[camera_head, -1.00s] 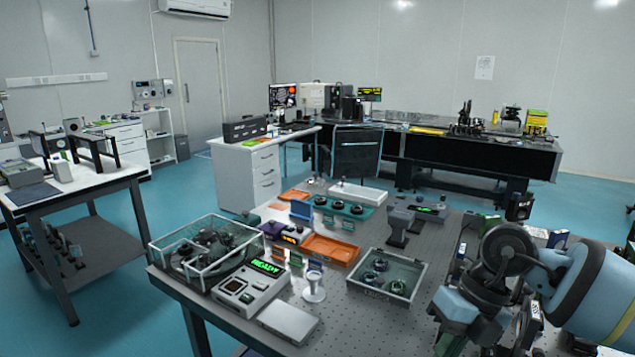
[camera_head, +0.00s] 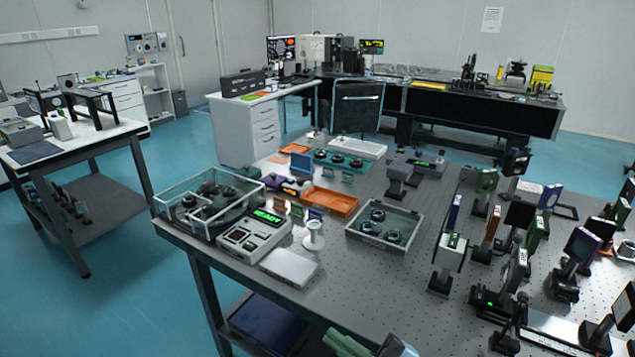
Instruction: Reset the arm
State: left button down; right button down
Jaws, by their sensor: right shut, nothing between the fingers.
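The arm to reset is my right one. Only a small dark piece at the bottom edge of the head view appears to be my right gripper (camera_head: 394,346). It is in front of the near edge of the perforated optical table (camera_head: 380,290), low in the picture, and cut off by the frame. It is shut with nothing held. The rest of the right arm is out of view. My left arm and gripper do not show.
The table holds a glass-walled case (camera_head: 205,205), a device with a green display (camera_head: 255,232), an orange tray (camera_head: 330,201), a grey tray (camera_head: 385,227) and several mounted optics at right. A white side table (camera_head: 95,140) stands left, with blue floor between.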

jog(key=s+d+f+m+t+h, duration=0.1)
jog(key=d+f+m+t+h, duration=0.5)
jog(key=f+m+h, duration=0.4)
jog(key=s+d+f+m+g+h, duration=0.3)
jog(key=s+d+f+m, duration=0.1)
jog(key=s+f, duration=0.6)
jog(key=s+d+f+m+g+h, duration=0.4)
jog(key=s+d+f+m, duration=0.1)
jog(key=s+f, duration=0.5)
jog(key=shift+s+d+g+h, duration=0.3)
jog(key=shift+s+d, duration=0.3)
jog(key=shift+d, duration=0.15)
